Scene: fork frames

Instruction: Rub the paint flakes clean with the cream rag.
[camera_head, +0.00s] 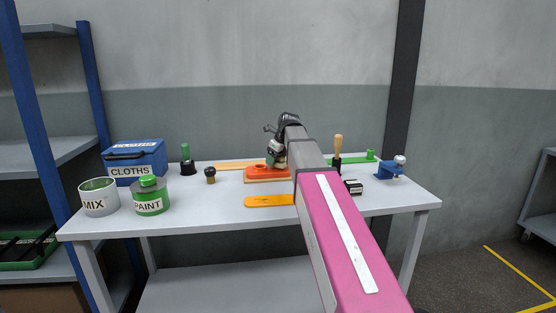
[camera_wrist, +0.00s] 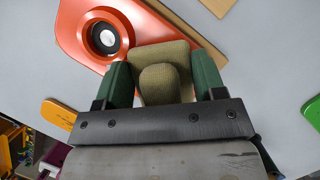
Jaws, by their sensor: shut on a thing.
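My gripper (camera_wrist: 161,68) has its green fingers closed on the sides of a rough, olive-tan cloth piece with a rounded lump, which I take to be the cream rag (camera_wrist: 160,86). The rag is over or against the near edge of an orange-red block (camera_wrist: 78,22) with a dark round fitting; I cannot tell if they touch. In the head view my gripper (camera_head: 276,156) is just above this orange block (camera_head: 262,174) at the middle of the table (camera_head: 220,192). My arm hides part of this area. I cannot make out paint flakes in either view.
At the left stand a blue CLOTHS box (camera_head: 140,160), a MIX can (camera_head: 99,198) and a green PAINT can (camera_head: 151,197). A yellow-orange strip (camera_head: 268,201) lies in front. A wooden-handled tool (camera_head: 338,148) and a blue vise (camera_head: 388,170) are at the right.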

